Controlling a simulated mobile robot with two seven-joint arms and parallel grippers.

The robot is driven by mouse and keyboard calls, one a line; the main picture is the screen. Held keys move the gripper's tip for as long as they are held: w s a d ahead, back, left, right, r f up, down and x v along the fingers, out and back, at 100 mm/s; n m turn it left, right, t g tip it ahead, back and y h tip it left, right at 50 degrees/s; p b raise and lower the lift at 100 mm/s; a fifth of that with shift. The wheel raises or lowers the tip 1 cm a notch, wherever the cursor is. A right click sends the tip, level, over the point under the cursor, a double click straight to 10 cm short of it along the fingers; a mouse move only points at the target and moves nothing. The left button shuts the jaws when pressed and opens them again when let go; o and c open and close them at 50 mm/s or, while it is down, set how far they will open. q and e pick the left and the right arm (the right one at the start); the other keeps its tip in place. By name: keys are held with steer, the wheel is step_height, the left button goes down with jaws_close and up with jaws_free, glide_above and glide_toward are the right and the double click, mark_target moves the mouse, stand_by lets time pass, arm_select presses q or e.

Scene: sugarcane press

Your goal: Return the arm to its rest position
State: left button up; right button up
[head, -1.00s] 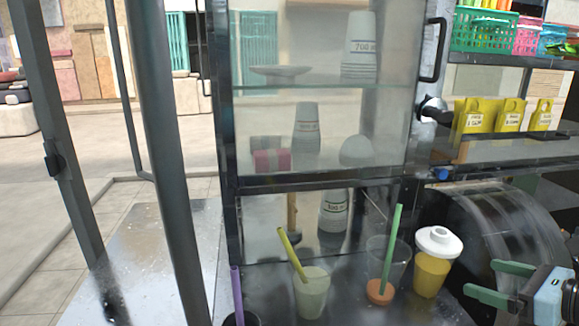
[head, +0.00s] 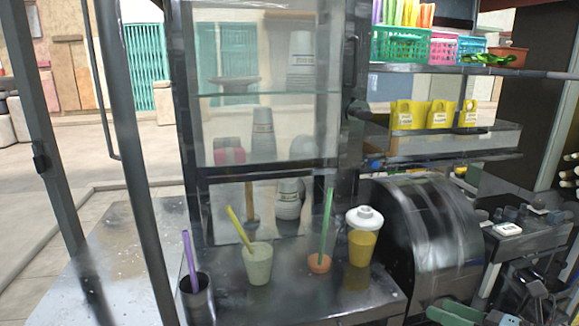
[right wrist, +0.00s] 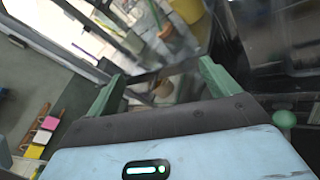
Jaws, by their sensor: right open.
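My right gripper (head: 462,314) shows its green fingers at the bottom edge of the head view, in front of the dark press drum. In the right wrist view my right gripper (right wrist: 162,72) has its two green fingers spread wide, with nothing between them. The left gripper is in neither view.
On the metal counter stand a dark cup with a purple straw (head: 194,285), a pale cup with a yellow straw (head: 258,264), a green straw in an orange base (head: 320,263) and a yellow jar with a white lid (head: 362,240). The rounded drum (head: 430,225) stands right of them. A glass cabinet (head: 262,135) rises behind.

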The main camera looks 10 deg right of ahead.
steer(key=s+a+f+m+h+p, duration=0.1)
steer(key=s+a+f+m+h, duration=0.3)
steer(key=f+m, duration=0.5)
steer(key=s+a+f+m+h, duration=0.1)
steer(key=s+f+m+h, duration=0.1)
steer(key=s+f+m, duration=0.75)
steer(key=s+a+f+m+h+p, duration=0.1)
steer(key=s+a+f+m+h, duration=0.15)
steer(key=f+m, duration=0.7)
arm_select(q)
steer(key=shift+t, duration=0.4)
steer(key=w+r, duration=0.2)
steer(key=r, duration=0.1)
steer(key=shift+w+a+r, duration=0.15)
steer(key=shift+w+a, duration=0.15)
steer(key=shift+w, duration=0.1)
arm_select(e)
steer(key=s+a+f+m+g, duration=0.4)
steer(key=s+a+m, duration=0.3)
steer(key=s, duration=0.3)
steer(key=shift+a+f+y, duration=0.2)
steer(key=shift+y, duration=0.25)
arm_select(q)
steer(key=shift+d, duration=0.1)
